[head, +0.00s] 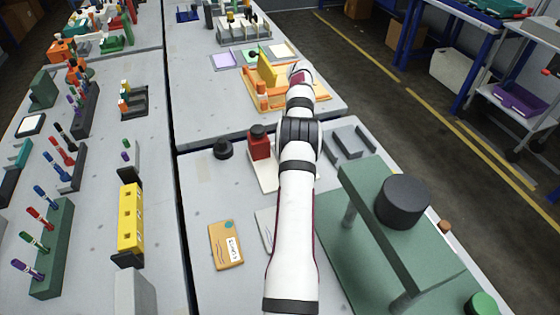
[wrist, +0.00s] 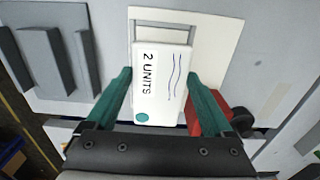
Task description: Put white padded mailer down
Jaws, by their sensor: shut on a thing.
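The white padded mailer (wrist: 162,85) shows in the wrist view, with a "2 UNITS" label, wavy lines and a teal dot. My gripper (wrist: 160,90) has its green fingers shut on the mailer's two sides. The mailer is over a cream plate (wrist: 215,50) with a grey slot; I cannot tell whether it touches the plate. In the head view my arm hides the gripper and the held mailer. That plate (head: 262,178) shows beside my arm, below a red block (head: 260,143) with a black knob.
A tan mailer (head: 226,245) and a partly hidden pale flat piece (head: 265,228) lie nearer on the table. Grey brackets (head: 350,143) stand right of my arm. A green press (head: 390,225) with a black top is at right. A black knob (head: 223,149) sits left.

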